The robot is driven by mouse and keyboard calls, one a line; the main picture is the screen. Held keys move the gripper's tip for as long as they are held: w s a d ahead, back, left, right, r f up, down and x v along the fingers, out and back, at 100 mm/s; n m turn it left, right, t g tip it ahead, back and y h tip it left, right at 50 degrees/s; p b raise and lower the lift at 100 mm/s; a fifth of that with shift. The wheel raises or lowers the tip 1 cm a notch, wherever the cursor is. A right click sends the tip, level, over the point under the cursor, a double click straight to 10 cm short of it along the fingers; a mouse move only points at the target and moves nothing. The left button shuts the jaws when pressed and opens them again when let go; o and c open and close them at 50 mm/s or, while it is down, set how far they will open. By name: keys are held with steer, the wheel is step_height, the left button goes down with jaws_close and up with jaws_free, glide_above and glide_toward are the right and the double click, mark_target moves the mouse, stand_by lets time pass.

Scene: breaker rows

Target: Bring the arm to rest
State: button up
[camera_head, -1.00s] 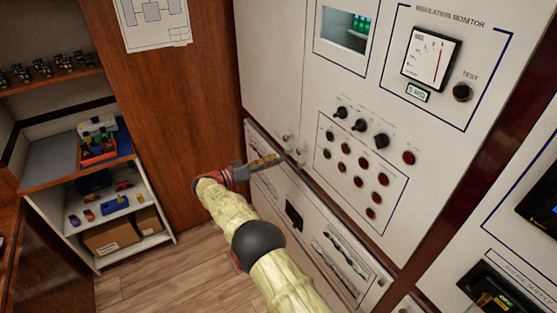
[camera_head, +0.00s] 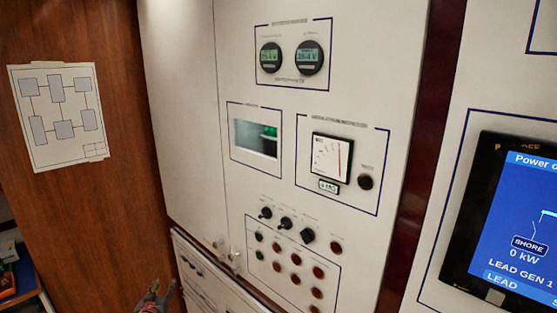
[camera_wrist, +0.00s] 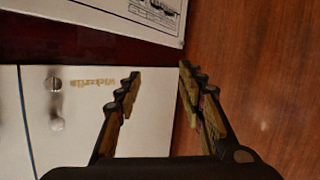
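My gripper (camera_head: 160,292) shows at the bottom edge of the head view, left of the panel's lower part; most of my arm is out of view. In the wrist view, the two fingers of my gripper (camera_wrist: 159,76) are apart, with nothing between them. They point along the gap between the white cabinet front (camera_wrist: 65,120) and the brown wood wall (camera_wrist: 265,70). No contact with either shows.
The white panel (camera_head: 190,120) carries meters, dark knobs, coloured buttons and two small latches near my gripper. A blue screen (camera_head: 520,230) is at right. A diagram sheet (camera_head: 60,117) hangs on the wood wall. Shelf items (camera_head: 12,265) show at lower left.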

steer(key=s+d+r+n+g+y, duration=0.1)
steer(key=s+d+r+g+y, duration=0.1)
steer(key=s+d+r+g, duration=0.45)
steer(key=s+d+r+n+g+y, duration=0.1)
steer(key=s+d+r+g+y, duration=0.15)
steer(key=s+d, duration=0.5)
steer(key=s+d+r+m+h, duration=0.1)
steer(key=s+d+r+h, duration=0.1)
steer(key=s+d+r, duration=0.4)
steer(key=s+d+r+m+h, duration=0.2)
steer(key=s+d+r, duration=0.4)
steer(key=s+d, duration=1.1)
steer(key=s+d+r+m+h, duration=0.2)
steer(key=s+d+r, duration=0.4)
steer(key=d, duration=1.9)
steer(key=s, duration=0.5)
steer(key=shift+s, duration=0.25)
steer(key=shift+d+h, duration=0.1)
steer(key=shift+h, duration=0.15)
